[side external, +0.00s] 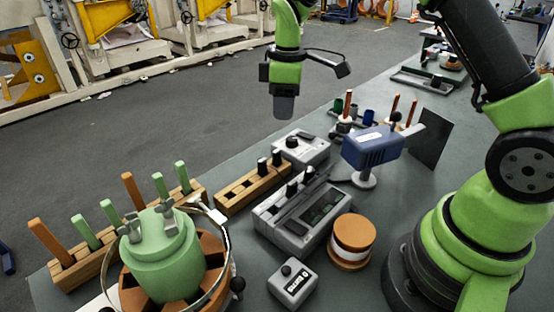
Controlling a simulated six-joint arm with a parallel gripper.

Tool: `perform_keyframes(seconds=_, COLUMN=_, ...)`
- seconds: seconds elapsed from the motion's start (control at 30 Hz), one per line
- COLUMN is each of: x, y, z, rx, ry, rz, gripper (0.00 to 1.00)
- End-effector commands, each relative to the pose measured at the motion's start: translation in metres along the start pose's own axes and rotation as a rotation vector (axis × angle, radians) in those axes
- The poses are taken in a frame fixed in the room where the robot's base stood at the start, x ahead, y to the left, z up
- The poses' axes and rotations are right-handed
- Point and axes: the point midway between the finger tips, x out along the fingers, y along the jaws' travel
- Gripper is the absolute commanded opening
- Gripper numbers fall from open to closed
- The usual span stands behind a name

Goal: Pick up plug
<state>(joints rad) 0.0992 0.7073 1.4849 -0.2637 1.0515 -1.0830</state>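My gripper (284,106) hangs in the air above the far part of the table, pointing down, with clear space below it. Its grey fingers overlap from this side, so I cannot tell whether they are open or shut. A wooden block (238,196) with square slots stands below it, nearer the camera. Two dark-topped pegs (262,166) stand upright at its right end and look like plugs. I cannot tell which piece is the plug. Similar dark tops stand on the grey device (290,232) beside the block.
A wooden rack (80,265) holds upright copper and green strips at the left. A green pot (162,262) stands in front. A copper-coloured spool (352,240), a small grey box (292,283) and a blue device on a stand (371,147) are around the middle and right.

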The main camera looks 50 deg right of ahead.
Motion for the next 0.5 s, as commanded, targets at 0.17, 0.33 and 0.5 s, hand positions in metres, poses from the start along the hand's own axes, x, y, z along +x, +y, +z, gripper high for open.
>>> perform_keyframes(seconds=0.17, x=0.031, y=0.009, z=-0.001, rx=-0.085, ry=-0.042, rz=-0.025, gripper=0.37)
perform_keyframes(seconds=0.33, x=0.055, y=0.009, z=0.0, rx=-0.098, ry=-0.049, rz=-0.032, gripper=0.37)
perform_keyframes(seconds=0.5, x=0.076, y=0.008, z=0.0, rx=-0.097, ry=-0.047, rz=-0.03, gripper=0.37)
